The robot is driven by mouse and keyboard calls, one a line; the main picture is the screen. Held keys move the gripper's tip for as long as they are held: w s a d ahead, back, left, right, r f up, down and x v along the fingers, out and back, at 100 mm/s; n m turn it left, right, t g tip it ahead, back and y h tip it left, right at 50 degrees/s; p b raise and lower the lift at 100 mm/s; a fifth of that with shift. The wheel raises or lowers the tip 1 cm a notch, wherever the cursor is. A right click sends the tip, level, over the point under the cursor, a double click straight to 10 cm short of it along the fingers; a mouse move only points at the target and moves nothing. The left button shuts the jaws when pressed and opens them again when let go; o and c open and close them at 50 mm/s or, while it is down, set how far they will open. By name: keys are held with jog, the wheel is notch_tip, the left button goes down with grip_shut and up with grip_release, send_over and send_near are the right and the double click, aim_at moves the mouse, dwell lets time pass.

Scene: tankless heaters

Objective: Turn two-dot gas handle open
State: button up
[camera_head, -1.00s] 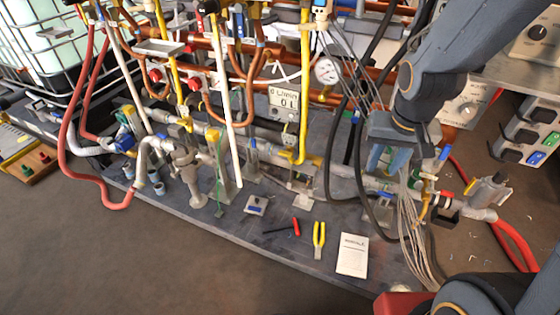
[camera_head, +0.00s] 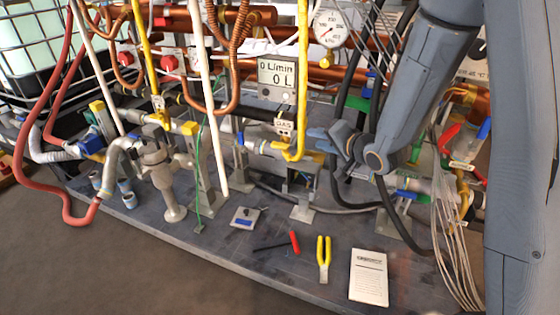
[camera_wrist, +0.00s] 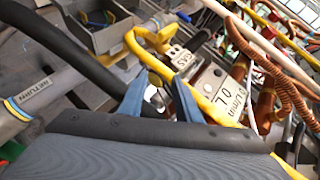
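A GAS tag (camera_head: 284,126) hangs beside a bent yellow gas pipe (camera_head: 303,80) below the flow meter. The tag also shows in the wrist view (camera_wrist: 182,58), with the yellow pipe (camera_wrist: 157,66) near it. I cannot make out dots on the tag or clearly separate the gas handle from the yellow parts here. My gripper (camera_head: 322,140) is just right of the pipe's lower bend, its blue fingers pointing left. In the wrist view my gripper (camera_wrist: 159,76) has its fingers apart around a gap, with yellow pipe and metal behind. It appears to hold nothing; contact is unclear.
Another yellow pipe (camera_head: 146,55) stands left. Black hoses and grey cables (camera_head: 455,255) crowd the right. Yellow pliers (camera_head: 323,258) and a booklet (camera_head: 369,277) lie on the bench front.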

aim_at(285, 149)
jog(key=a+f+y+b, duration=0.1)
jog(key=a+f+b, duration=0.1)
jog(key=w+a+f+m+y+b, duration=0.1)
jog(key=f+y+b, duration=0.1)
jog(key=f+b, duration=0.1)
jog(key=w+a+f+m+t+y+b, duration=0.1)
jog(key=a+f+y+b, duration=0.1)
jog(key=b, duration=0.1)
jog(key=shift+a+f, duration=0.3)
jog(key=shift+f, duration=0.05)
jog(key=shift+s+a+f+y+b, duration=0.2)
jog(key=shift+a+y+b, duration=0.1)
jog(key=shift+y+b, duration=0.3)
jog(key=shift+b+x, duration=1.7)
jog(key=shift+x, duration=2.25)
jog(key=shift+s, duration=0.1)
jog(key=shift+c, duration=0.3)
grip_shut()
